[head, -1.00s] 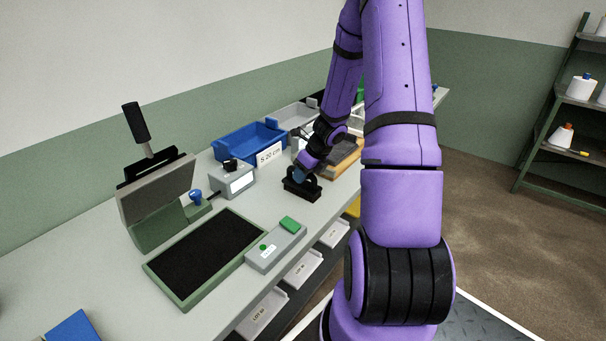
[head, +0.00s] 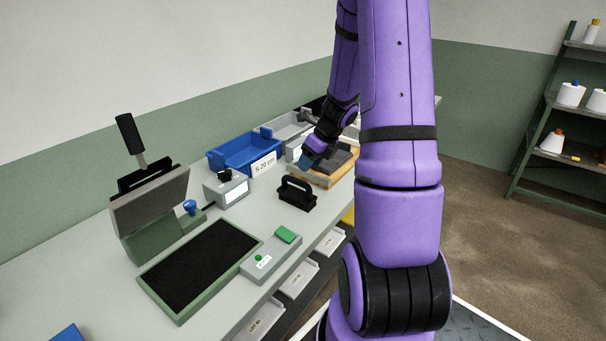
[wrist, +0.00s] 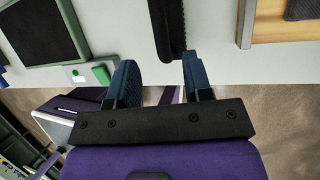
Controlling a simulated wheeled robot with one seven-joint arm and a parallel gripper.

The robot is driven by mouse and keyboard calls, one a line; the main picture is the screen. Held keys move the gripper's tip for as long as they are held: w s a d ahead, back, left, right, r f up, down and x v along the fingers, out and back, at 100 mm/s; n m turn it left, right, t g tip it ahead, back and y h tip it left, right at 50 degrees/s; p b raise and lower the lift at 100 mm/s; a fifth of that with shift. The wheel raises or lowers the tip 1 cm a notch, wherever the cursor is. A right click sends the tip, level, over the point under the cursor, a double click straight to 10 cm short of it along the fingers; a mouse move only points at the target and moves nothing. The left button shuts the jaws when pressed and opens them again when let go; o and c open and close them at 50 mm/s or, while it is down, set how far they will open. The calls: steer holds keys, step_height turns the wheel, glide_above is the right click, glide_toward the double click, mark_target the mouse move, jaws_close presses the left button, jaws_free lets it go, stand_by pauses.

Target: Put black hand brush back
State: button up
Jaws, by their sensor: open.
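The black hand brush (head: 297,193) stands on the grey worktable with its arched handle up, near the front edge. It also shows in the wrist view (wrist: 170,30), at the top and right of centre. My gripper (head: 307,163) is above and behind the brush in the head view, clear of it. In the wrist view its two blue fingers (wrist: 159,75) are spread with nothing between them, and the brush lies just beyond their tips.
A wooden-framed tray (head: 318,182) with a grey pad lies behind the brush. A blue bin (head: 245,153) and a small grey box with a display (head: 227,190) stand left. A black mat in a green frame (head: 152,286) and a control box with a green button (head: 270,256) lie nearer.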

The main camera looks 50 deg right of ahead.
steer(key=s+a+r+n, duration=0.4)
steer(key=a+r+n, duration=1.2)
steer(key=a+r, duration=0.15)
steer(key=s+a+r+n+h, duration=0.1)
steer(key=s+a+r+n, duration=0.1)
steer(key=s+n, duration=0.3)
steer(key=s+a+r+n+h, duration=0.1)
steer(key=s+a+r+n, duration=0.2)
steer(key=n, duration=0.4)
steer(key=s+a+r+n+t, duration=0.1)
steer(key=s+a+r+n, duration=0.2)
steer(key=s+n, duration=0.3)
steer(key=shift+s+a+n+h, duration=0.4)
steer(key=shift+s+a, duration=0.2)
steer(key=shift+a, duration=0.1)
steer(key=shift+r, duration=0.1)
